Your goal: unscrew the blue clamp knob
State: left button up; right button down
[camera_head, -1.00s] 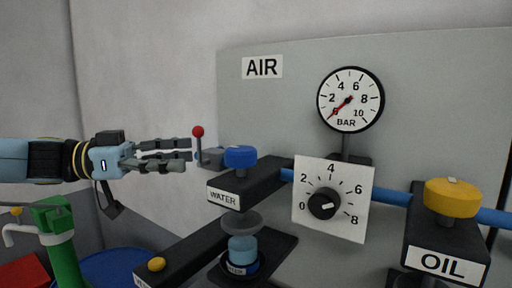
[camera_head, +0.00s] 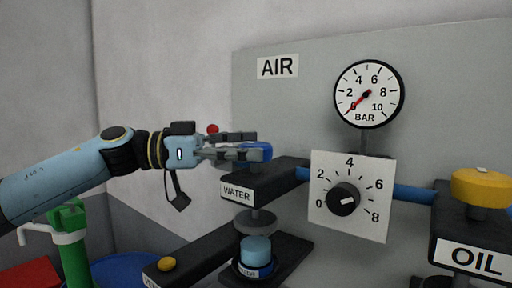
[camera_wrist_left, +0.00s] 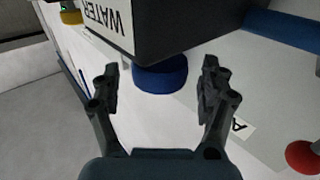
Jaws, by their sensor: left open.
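The blue clamp knob (camera_head: 262,150) sits on top of the black arm labelled WATER (camera_head: 238,192). In the left wrist view the blue knob (camera_wrist_left: 160,75) lies between and just beyond the two fingers. My left gripper (camera_head: 250,148) is at the knob in the head view, its fingers covering the knob's left part. In the left wrist view my left gripper (camera_wrist_left: 158,85) is open, with a gap on both sides of the knob. My right gripper is not in view.
A red-tipped lever (camera_head: 212,129) stands behind my left gripper. A gauge (camera_head: 368,94), a dial (camera_head: 344,198) and a yellow OIL knob (camera_head: 482,187) are to the right. Below the WATER arm is a light blue cylinder (camera_head: 256,249). A green pump (camera_head: 75,260) stands at lower left.

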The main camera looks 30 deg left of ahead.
pick_arm(q)
jog(key=shift+w+d, duration=0.4)
jog(key=shift+d, duration=0.25)
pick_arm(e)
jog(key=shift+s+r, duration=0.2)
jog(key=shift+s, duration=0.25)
